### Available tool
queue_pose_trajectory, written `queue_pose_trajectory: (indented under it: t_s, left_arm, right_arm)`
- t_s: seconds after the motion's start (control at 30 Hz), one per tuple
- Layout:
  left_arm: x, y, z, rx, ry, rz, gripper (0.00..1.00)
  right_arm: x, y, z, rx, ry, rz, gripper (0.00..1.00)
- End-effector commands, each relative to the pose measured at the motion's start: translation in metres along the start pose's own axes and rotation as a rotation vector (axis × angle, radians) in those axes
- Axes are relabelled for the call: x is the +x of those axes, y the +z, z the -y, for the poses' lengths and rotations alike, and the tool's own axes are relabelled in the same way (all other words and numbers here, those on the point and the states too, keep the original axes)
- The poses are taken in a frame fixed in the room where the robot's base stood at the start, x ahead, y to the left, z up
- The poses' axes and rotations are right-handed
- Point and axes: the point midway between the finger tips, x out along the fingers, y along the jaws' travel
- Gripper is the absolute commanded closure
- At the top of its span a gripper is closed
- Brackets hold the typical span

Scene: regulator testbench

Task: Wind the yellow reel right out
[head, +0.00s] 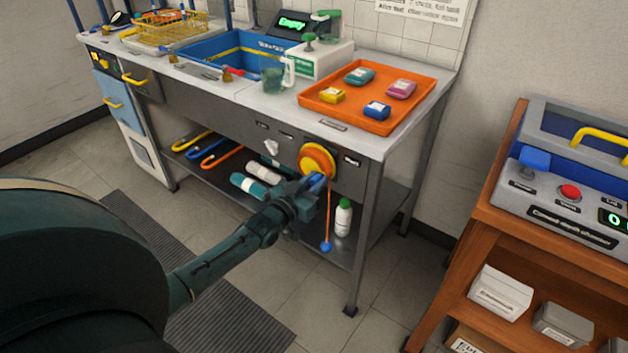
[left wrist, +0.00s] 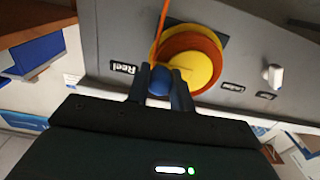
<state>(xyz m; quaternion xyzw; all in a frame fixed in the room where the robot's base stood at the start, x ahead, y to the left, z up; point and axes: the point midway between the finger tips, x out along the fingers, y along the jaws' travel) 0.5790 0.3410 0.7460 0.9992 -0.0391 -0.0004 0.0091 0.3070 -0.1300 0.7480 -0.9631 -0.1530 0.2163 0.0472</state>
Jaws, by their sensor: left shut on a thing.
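The yellow reel (head: 313,158), with an orange-red band, is mounted on the front panel of the bench. It fills the upper middle of the left wrist view (left wrist: 206,62). My left gripper (head: 314,184) is shut on a round blue knob (left wrist: 160,80) at the reel's edge, and the knob shows between its two fingers. An orange cord (head: 329,212) hangs from the reel beside the gripper, with a blue end piece (head: 326,246) near the lower shelf. The gripper and wrist hide part of the reel's lower side. My right gripper is not in view.
A white lever (head: 271,147) sits on the panel left of the reel. A white bottle with a green cap (head: 342,218) stands on the lower shelf (head: 374,205), close to the cord. An orange tray (head: 418,96) lies above. A wooden cart (head: 470,218) stands at the right.

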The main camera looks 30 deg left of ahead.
Motion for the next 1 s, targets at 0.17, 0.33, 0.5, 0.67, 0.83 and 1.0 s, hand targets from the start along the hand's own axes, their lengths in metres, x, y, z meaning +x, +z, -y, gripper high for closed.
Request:
queue_pose_trajectory:
  t_s: [0.17,0.33,0.5,0.67,0.83,1.0]
  left_arm:
    - [0.000,-0.008,0.001,-0.168,0.000,0.002,1.00]
    - [0.000,-0.013,0.002,-0.330,0.001,0.002,1.00]
    - [0.000,-0.019,0.005,-0.490,0.001,0.002,1.00]
    - [0.000,-0.023,0.008,-0.643,0.000,0.002,1.00]
    - [0.000,-0.027,0.012,-0.803,0.001,0.002,1.00]
    - [0.000,-0.031,0.017,-0.949,0.001,0.002,1.00]
  right_arm:
    - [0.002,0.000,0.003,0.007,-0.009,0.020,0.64]
    - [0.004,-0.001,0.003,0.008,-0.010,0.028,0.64]
    - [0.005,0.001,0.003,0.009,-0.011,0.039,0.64]
    - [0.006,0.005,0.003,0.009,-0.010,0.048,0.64]
    - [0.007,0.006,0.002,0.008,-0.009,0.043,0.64]
    - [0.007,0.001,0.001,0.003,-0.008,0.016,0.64]
